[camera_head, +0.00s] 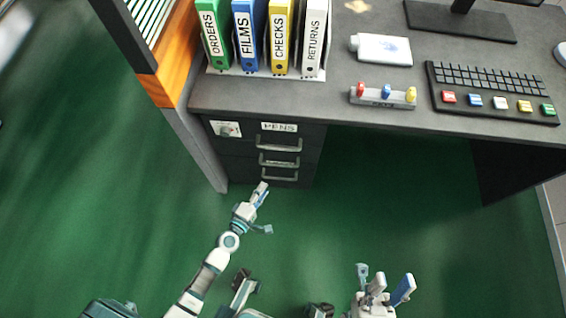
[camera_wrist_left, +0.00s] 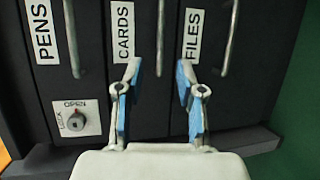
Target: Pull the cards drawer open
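The cards drawer (camera_wrist_left: 141,100) is the middle drawer of a dark cabinet, its label reading CARDS in the left wrist view. It looks shut, flush with its neighbours. Its metal handle (camera_wrist_left: 160,40) also shows in the head view (camera_head: 279,162). My left gripper (camera_wrist_left: 158,72) is open, with blue-padded fingers on either side of the line of the handle. I cannot tell whether the handle's near end lies between the pads. In the head view the left gripper (camera_head: 266,208) is in front of the cabinet. My right gripper (camera_head: 384,281) is open and empty, away from the cabinet.
The PENS drawer (camera_wrist_left: 45,75) has a lock (camera_wrist_left: 76,119); the FILES drawer (camera_wrist_left: 205,95) is on the other side. Both look shut. The desk (camera_head: 330,90) above carries binders (camera_head: 245,35), a keyboard (camera_head: 490,90) and a white bottle (camera_head: 382,49). Green floor (camera_head: 400,190) is clear.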

